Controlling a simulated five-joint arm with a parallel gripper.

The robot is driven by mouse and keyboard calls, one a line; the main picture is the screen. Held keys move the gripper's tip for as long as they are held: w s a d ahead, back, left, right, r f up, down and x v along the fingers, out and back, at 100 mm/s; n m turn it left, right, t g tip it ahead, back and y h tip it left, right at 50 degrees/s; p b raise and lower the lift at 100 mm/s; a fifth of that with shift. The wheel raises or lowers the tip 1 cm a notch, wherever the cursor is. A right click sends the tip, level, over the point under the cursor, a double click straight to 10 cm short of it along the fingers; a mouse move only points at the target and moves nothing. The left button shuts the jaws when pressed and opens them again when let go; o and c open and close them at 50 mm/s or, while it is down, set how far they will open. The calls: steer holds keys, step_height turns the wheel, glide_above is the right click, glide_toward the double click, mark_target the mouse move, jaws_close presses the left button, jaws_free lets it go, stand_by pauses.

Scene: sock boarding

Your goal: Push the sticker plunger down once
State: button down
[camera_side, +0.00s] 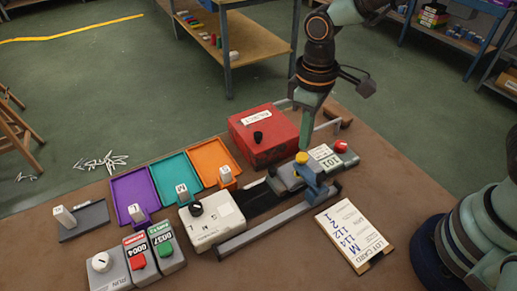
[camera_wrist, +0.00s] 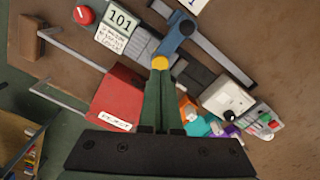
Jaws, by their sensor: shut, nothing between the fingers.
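The plunger has a round yellow cap (camera_side: 301,158) on a blue stand (camera_side: 314,183), straddling a grey rail on the table. The yellow cap also shows in the wrist view (camera_wrist: 160,63), at the fingertips. My gripper (camera_side: 304,147) points down with its green fingers together and nothing held. Its tips are right at the top of the yellow cap; I cannot tell whether they touch it. In the wrist view my gripper (camera_wrist: 159,74) partly covers the near side of the cap.
A red reject box (camera_side: 262,135) stands just left of the fingers. A counter reading 101 (camera_side: 326,157) with a red knob (camera_side: 341,146) sits to the right. A white unit with a black knob (camera_side: 212,223), coloured trays (camera_side: 168,180) and a lot card (camera_side: 352,236) lie around.

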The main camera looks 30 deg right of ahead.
mark_target(303, 155)
steer(key=shift+r, duration=1.65)
steer(key=shift+d+r, duration=0.1)
steer(key=s+d+r+m+t, duration=0.2)
steer(key=d+r+m, duration=0.1)
steer(key=d, duration=0.4)
steer(key=s+d+r+m+t, duration=0.1)
steer(key=d+r+m+t, duration=0.2)
steer(key=d+r, duration=0.3)
steer(key=shift+s+d+t, duration=0.3)
steer(key=shift+s+d, duration=0.05)
steer(key=shift+d, duration=0.8)
